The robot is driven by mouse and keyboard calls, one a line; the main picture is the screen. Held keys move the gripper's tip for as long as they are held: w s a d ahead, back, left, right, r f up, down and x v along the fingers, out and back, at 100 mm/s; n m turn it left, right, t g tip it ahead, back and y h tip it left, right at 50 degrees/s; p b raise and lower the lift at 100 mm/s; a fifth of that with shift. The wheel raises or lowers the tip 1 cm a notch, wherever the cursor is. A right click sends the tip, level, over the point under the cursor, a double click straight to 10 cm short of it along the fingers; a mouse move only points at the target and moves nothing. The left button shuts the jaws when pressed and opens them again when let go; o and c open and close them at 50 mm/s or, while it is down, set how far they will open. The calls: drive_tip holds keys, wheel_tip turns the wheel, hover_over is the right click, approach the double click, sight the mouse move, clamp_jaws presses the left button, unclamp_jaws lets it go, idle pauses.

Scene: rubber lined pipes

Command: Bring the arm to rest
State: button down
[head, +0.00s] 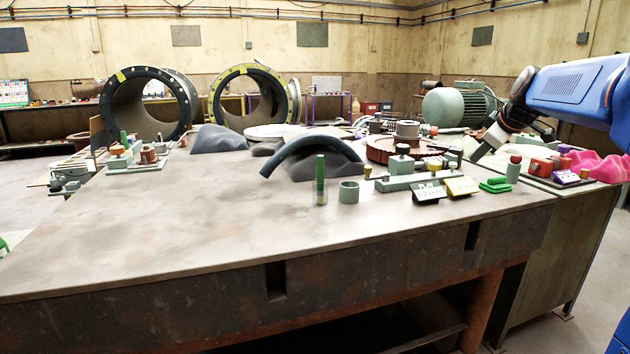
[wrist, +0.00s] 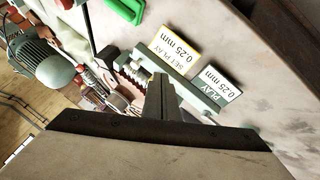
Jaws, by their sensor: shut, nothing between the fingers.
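My arm (head: 570,88), blue with a dark wrist, reaches in from the right edge of the head view. My gripper (head: 477,157) points down and left over the right end of the workbench (head: 150,230). Its fingers also show in the wrist view (wrist: 162,82), together and empty. In the wrist view they lie in front of a grey-green block with two tags, a "SET PLAY 0.25 mm" tag (wrist: 174,51) and a "PLAY 0.25 mm" tag (wrist: 215,87). I cannot tell the exact height of the fingertips above the bench.
Near the gripper are a green-handled piece (head: 495,185), a red-brown toothed disc (head: 380,150) and a green motor (head: 458,105). A curved dark strip (head: 310,143) lies behind. The bench's left front is clear.

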drive_tip(key=s+a+f+m+g, duration=0.15)
drive_tip(key=s+a+f, duration=0.25)
drive_tip(key=s+a, duration=0.6)
drive_tip(key=s+a+f+m, duration=0.2)
drive_tip(key=s+f, duration=0.5)
drive_tip(key=s, duration=0.4)
drive_tip(key=s+a+f+m+g, duration=0.1)
drive_tip(key=s+a+f+m, duration=0.1)
drive_tip(key=s+f, duration=0.5)
drive_tip(key=s+a+f+m+g, duration=0.1)
drive_tip(key=s+f, duration=0.6)
drive_tip(key=s, duration=0.8)
drive_tip(key=shift+s+a+f+m, duration=0.25)
drive_tip(key=shift+a+f+m, duration=0.1)
drive_tip(key=shift+a+m, duration=0.55)
drive_tip(key=shift+g, duration=0.25)
